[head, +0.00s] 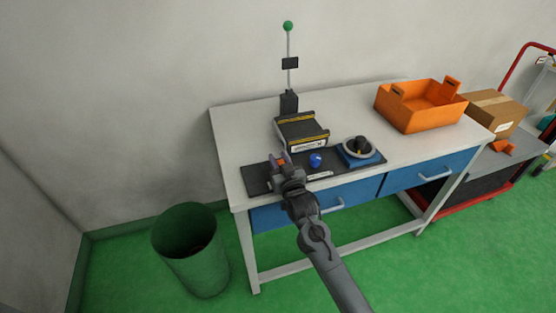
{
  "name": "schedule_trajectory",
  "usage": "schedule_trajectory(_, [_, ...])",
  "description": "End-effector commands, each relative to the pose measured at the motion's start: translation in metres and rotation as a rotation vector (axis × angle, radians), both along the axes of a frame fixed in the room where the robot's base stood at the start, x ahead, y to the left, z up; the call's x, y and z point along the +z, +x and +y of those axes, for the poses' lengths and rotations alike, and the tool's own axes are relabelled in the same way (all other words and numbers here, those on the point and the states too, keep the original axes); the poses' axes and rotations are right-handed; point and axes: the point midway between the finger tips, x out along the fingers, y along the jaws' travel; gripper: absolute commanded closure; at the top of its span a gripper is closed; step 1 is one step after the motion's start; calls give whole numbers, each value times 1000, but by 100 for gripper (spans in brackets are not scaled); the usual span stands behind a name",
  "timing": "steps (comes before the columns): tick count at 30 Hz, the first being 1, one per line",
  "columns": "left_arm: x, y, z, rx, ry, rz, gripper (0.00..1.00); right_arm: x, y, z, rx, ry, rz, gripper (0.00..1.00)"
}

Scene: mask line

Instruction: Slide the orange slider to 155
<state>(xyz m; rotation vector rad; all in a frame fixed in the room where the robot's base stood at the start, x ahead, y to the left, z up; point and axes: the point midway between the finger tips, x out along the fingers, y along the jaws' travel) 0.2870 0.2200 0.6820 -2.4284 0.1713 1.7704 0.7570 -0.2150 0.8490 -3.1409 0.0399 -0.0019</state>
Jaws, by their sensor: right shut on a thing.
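The orange slider (281,161) shows as a small patch of orange between the fingers of my right gripper (280,165). The right gripper is shut on it, above the left part of the dark panel (255,180) at the front edge of the table. My wrist covers most of the slider's track, and the scale numbers are too small to read. My left gripper is not in the head view.
A blue knob (315,160) stands just right of my gripper, then a black dial on a blue base (360,152). A black and yellow device (301,131) sits behind. An orange crate (421,106) stands farther right. The table's left back (240,130) is clear.

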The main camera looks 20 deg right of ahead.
Motion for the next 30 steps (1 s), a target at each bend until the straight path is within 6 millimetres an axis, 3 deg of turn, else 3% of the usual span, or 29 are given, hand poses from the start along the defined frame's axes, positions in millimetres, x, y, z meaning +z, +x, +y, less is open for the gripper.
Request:
schedule_trajectory(4, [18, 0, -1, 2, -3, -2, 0, 2, -1, -15, -3, -1, 4, 100])
schedule_trajectory(12, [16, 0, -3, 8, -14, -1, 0, -1, -1, -17, -3, 0, 2, 100])
schedule_trajectory(13, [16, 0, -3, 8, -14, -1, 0, -1, -1, -17, -3, 0, 2, 68])
schedule_trajectory(17, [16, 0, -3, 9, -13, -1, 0, -1, -1, -17, -2, 0, 2, 49])
schedule_trajectory(30, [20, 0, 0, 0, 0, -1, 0, 0, -9, -17, -2, 0, 2, 49])
